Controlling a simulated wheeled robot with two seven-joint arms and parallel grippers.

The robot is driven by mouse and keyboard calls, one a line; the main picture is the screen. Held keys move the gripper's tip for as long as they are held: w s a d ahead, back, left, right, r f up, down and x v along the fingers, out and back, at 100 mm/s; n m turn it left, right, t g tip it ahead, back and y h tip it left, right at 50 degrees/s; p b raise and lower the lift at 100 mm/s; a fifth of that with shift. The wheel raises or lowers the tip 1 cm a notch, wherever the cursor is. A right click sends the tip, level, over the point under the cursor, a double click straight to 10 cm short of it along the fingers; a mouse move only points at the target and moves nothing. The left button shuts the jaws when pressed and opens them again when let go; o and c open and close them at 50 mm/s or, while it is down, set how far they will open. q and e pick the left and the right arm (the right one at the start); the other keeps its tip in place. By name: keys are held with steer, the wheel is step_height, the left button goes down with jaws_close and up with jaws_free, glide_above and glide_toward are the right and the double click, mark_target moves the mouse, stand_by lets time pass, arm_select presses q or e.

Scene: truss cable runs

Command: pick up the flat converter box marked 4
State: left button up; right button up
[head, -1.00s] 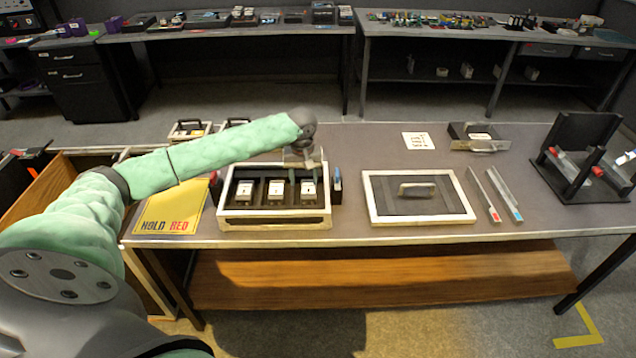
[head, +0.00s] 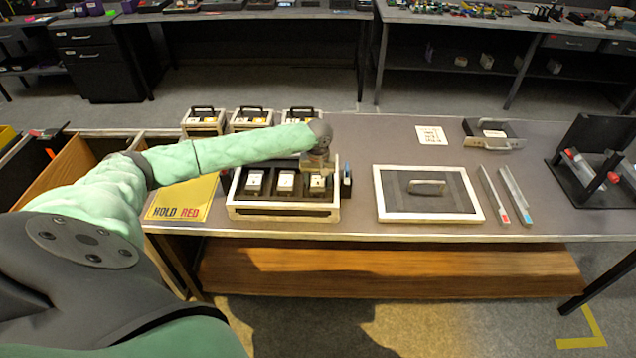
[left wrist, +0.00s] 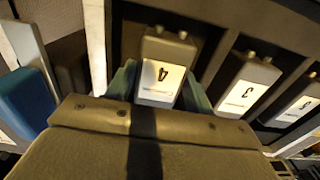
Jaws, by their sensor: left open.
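The flat converter box marked 4 (left wrist: 164,72) stands in a slot of the pale-rimmed tray, with its white label upside down in the left wrist view. In the head view it is the rightmost of three boxes (head: 317,185), partly hidden by my gripper. My left gripper (head: 318,171) is over it. In the left wrist view the greenish fingers of my left gripper (left wrist: 160,90) are open, one on each side of the box; I cannot tell whether they touch it. My right gripper is not in view.
The box marked 3 (left wrist: 246,86) stands beside box 4, with another box (left wrist: 297,102) beyond. A blue-topped item (head: 346,176) is close to the tray's right side (head: 338,212). A framed panel with a handle (head: 428,187) lies right. Handled cases (head: 250,120) stand behind.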

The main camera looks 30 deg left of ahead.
arm_select(q)
steer(key=shift+f, duration=0.4)
steer(key=c, duration=0.8)
